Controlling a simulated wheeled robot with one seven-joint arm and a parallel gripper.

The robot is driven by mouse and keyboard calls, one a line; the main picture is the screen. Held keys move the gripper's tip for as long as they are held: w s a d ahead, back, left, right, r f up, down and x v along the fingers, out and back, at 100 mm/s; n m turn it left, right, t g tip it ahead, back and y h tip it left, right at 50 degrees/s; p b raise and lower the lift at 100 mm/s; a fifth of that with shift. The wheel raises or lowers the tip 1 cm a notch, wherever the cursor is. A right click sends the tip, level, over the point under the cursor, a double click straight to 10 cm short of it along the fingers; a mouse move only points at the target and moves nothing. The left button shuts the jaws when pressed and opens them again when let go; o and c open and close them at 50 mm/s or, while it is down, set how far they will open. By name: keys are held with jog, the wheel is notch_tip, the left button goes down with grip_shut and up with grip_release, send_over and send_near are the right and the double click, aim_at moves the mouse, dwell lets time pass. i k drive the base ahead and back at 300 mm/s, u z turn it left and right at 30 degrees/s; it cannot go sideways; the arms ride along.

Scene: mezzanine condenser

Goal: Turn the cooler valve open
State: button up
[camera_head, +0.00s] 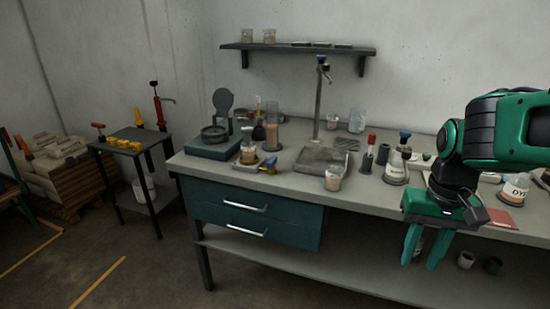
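No part in view is clearly marked as the cooler valve. I cannot tell which of these is the cooler valve, or how far either is turned. My gripper (420,262) hangs at the right, in front of the bench edge, pointing down. Its two green fingers are apart with nothing between them. It is well away from both fittings.
A wall shelf (300,47) hangs above. A small black table (137,140) with red and yellow tools and a pallet of sacks stand left. Front floor is clear.

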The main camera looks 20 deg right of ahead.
aim_at(270, 164)
jog(key=z, duration=0.05)
jog(key=i, duration=1)
jog(key=u, duration=0.05)
